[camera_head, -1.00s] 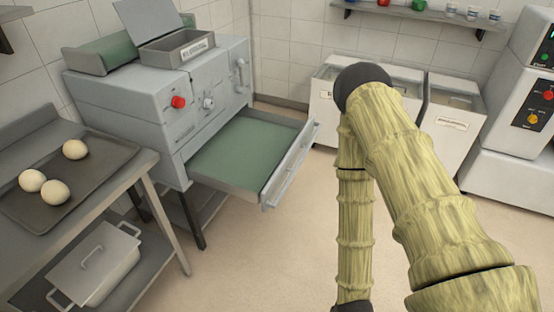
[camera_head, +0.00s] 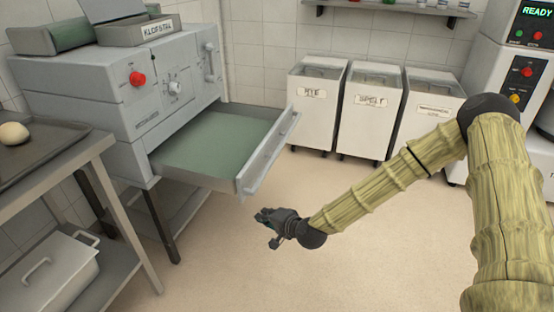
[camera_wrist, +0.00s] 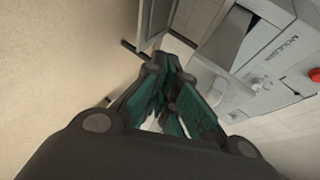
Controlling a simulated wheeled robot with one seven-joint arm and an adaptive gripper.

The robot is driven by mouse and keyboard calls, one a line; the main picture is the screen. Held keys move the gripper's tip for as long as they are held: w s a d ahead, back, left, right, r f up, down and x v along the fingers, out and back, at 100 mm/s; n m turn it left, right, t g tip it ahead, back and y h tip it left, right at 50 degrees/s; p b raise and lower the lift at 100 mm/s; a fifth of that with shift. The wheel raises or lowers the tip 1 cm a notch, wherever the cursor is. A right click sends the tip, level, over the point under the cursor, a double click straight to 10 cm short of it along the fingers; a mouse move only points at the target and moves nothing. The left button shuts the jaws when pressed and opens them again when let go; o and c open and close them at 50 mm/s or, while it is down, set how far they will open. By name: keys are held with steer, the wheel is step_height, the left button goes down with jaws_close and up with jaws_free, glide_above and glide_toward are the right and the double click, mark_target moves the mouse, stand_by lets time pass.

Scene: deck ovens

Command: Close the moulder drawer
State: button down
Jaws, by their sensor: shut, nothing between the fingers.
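The moulder (camera_head: 130,90) is a grey machine at the left of the head view, with a red knob on its front. Its drawer (camera_head: 250,178) is pulled out to the right, with a green floor and a long handle bar on its front panel. My gripper (camera_head: 262,217) is shut and empty, in the air just in front of and below the drawer's near corner, apart from it. In the wrist view, my gripper (camera_wrist: 168,65) points toward the moulder (camera_wrist: 270,50), whose front appears turned on its side.
A steel table with a dark tray and a dough ball (camera_head: 14,134) stands at the left, with a lidded pan (camera_head: 45,272) on its lower shelf. Several white bins, including RYE (camera_head: 312,105) and SPELT (camera_head: 368,112), line the back wall. The floor in front is clear.

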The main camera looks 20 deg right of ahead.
steer(key=w+d+r+m+t+h+b, duration=0.1)
steer(key=w+d+r+m+t+b, duration=0.3)
steer(key=w+d, duration=0.35)
steer(key=w+d+r+m+t+h+b, duration=0.1)
steer(key=w+d+r+t+b, duration=0.1)
steer(key=w+d+r+b, duration=0.5)
steer(key=p, duration=0.1)
glide_toward(270, 138)
steer(key=d+x, duration=0.1)
steer(key=x, duration=0.3)
steer(key=shift+w+a+f, duration=0.25)
steer(key=shift+w+a, duration=0.15)
steer(key=shift+a, duration=0.05)
